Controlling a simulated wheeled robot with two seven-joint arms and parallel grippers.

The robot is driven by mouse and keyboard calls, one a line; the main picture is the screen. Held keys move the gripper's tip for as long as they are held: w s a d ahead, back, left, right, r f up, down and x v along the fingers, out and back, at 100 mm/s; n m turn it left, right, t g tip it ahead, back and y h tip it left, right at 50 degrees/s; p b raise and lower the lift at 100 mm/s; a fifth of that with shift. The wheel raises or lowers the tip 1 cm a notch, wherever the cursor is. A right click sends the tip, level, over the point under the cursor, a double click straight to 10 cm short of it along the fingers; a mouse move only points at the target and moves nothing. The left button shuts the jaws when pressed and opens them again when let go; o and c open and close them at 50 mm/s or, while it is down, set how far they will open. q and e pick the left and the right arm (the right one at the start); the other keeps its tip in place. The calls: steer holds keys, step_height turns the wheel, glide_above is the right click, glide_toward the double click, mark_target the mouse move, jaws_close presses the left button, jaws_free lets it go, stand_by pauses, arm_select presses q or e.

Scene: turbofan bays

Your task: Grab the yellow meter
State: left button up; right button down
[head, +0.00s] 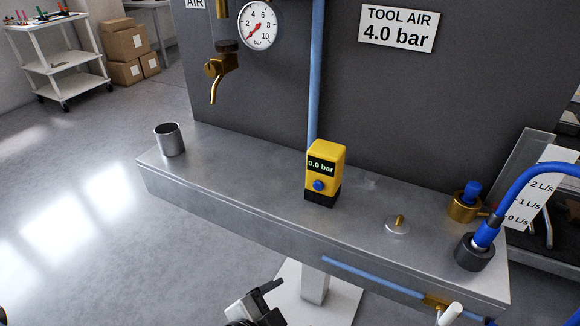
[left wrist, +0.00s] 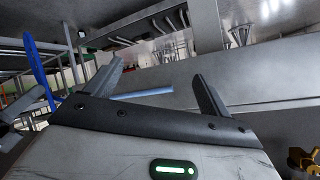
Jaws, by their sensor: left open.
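The yellow meter (head: 321,172) stands upright on the grey metal bench (head: 255,190), near its middle. It has a dark base, a blue knob and a display reading 0.0 bar. My left gripper (head: 262,292) is at the bottom of the head view, in front of the bench's front edge, apart from the meter. In the left wrist view my left gripper (left wrist: 160,78) shows its two dark fingers spread apart with nothing held between them. I cannot make out the meter in the left wrist view. My right gripper does not show.
A metal cup (head: 169,140) stands left on the bench. A small disc with a brass pin (head: 398,225), a brass fitting (head: 465,203) and a blue hose (head: 535,180) are at the right. A dark panel (head: 440,110) rises behind. Bench space beside the meter is clear.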

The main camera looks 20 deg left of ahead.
arm_select(q)
steer(key=w+r+m+t+y, duration=0.15)
steer(key=r+m, duration=0.25)
steer(key=m, duration=0.4)
steer(key=w+r+m+t, duration=0.1)
steer(key=w+r+m, duration=0.2)
steer(key=r+m, duration=0.35)
steer(key=m+t, duration=0.4)
steer(key=m, duration=1)
glide_toward(320, 173)
steer(key=shift+y, duration=0.45)
steer(key=w, duration=0.2)
steer(key=w+d+p, duration=0.1)
steer(key=w, duration=0.1)
steer(key=w+p, duration=0.1)
steer(key=w, duration=0.2)
steer(key=shift+d+r, duration=0.25)
steer(key=shift+w+a+f, duration=0.1)
steer(key=shift+w+f, duration=0.1)
steer(key=shift+w, duration=1.2)
steer(key=shift+w+a+f, duration=0.15)
steer(key=shift+w, duration=1.3)
steer(key=c, duration=1.2)
